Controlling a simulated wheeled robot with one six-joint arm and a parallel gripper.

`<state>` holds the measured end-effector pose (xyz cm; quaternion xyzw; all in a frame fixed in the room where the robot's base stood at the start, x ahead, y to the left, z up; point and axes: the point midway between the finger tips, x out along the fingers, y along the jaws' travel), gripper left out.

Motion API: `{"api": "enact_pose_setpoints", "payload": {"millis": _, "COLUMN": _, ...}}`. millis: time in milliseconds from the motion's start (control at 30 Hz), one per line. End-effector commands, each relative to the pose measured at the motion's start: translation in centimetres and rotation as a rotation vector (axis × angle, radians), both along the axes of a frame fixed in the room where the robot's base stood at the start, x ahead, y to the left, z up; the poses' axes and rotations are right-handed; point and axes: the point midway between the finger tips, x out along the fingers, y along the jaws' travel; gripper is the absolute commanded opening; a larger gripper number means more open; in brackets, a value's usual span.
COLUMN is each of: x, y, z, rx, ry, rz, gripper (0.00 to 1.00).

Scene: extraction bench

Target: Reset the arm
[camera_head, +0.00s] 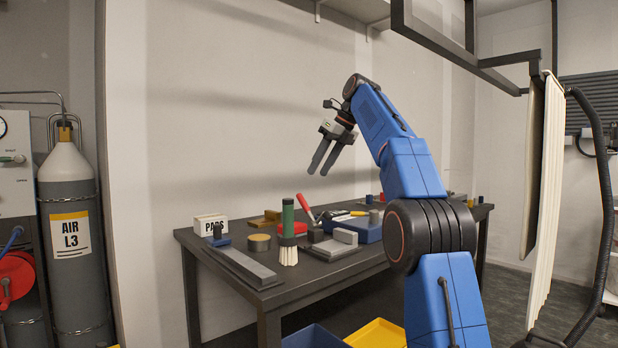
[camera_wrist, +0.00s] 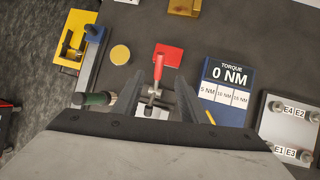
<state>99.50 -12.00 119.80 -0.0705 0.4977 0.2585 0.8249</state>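My gripper (camera_head: 319,172) is raised in the air above the bench, with its fingers pointing down and to the left in the head view. The two fingers are apart with nothing held between them. In the wrist view my gripper (camera_wrist: 156,85) also shows a clear gap between its fingers. A red-handled tool (camera_wrist: 158,68) shows through that gap, lying or standing on the bench below. My blue arm rises at the right of the head view and bends toward the bench.
The dark bench (camera_head: 290,291) holds a PADS box (camera_head: 211,225), a green-handled brush (camera_head: 288,220), a round brass-coloured piece (camera_head: 260,243) and a blue TORQUE panel (camera_wrist: 226,85). A yellow bin (camera_head: 378,334) is below. Pale hanging panels (camera_head: 545,200) stand right of my arm.

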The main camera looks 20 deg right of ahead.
Motion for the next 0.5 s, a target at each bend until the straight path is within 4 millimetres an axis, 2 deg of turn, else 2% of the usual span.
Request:
{"api": "enact_pose_setpoints", "payload": {"millis": 167, "x": -0.2, "y": 0.1, "z": 0.0, "rx": -0.006, "ry": -0.005, "rz": 0.009, "gripper": 0.39}}
{"api": "enact_pose_setpoints", "payload": {"millis": 267, "x": -1.0, "y": 0.5, "z": 0.0, "rx": -0.031, "ry": -0.023, "rz": 0.050, "gripper": 0.39}}
{"api": "enact_pose_setpoints", "payload": {"millis": 500, "x": -5.5, "y": 2.1, "z": -0.9, "rx": -0.169, "ry": -0.117, "rz": 0.278, "gripper": 0.39}}
